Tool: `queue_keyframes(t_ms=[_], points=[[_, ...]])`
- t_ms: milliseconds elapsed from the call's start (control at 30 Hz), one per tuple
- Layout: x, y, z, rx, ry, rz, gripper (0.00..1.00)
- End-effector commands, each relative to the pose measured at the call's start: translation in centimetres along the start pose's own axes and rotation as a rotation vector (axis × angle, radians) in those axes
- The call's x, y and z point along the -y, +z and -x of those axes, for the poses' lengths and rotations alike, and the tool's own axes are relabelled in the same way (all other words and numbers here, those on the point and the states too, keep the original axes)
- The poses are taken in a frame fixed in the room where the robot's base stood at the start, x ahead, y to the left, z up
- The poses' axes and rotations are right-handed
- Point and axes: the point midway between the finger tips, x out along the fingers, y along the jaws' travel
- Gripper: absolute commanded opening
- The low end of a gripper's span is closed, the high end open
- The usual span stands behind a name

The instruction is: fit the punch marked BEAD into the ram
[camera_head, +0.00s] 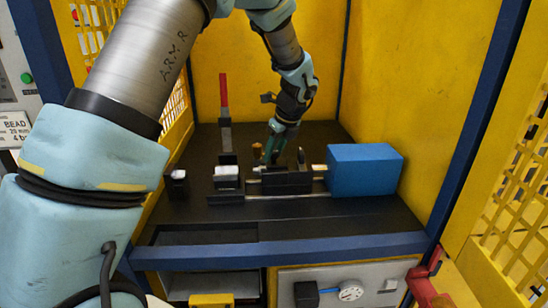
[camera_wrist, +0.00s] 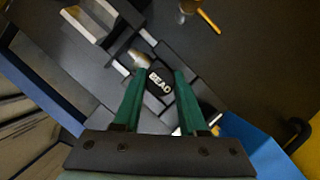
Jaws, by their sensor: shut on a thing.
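The punch marked BEAD (camera_wrist: 159,82) shows in the wrist view as a dark round piece with white letters and a pale metal nose pointing up-left. It is between the green fingertips of my gripper (camera_wrist: 157,74), which is shut on it. In the head view my gripper (camera_head: 273,147) is low over the dark fixture block (camera_head: 287,182), and the punch cannot be made out there. A bright metal end, apparently the ram (camera_head: 319,168), sticks out left of the blue housing (camera_head: 365,170). Whether the punch touches the ram cannot be told.
A red-handled lever (camera_head: 224,95) stands upright at the left of the fixture. A small dark cup-like holder (camera_head: 178,184) is at the far left. An orange-handled thing (camera_wrist: 208,22) lies apart in the wrist view. Yellow walls close in the black bench (camera_head: 370,215); its front right is bare.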

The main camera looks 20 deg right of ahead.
Motion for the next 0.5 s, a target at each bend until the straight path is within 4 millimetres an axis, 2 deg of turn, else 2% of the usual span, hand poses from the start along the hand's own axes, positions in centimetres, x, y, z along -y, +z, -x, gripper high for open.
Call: queue_keyframes(t_ms=[333,367,500], points=[[0.07,0.03,-0.06,0.001,-0.002,0.001,0.00],[0.01,-0.03,-0.10,0.000,0.000,0.000,0.44],[0.01,-0.02,-0.09,0.000,0.000,0.000,0.60]])
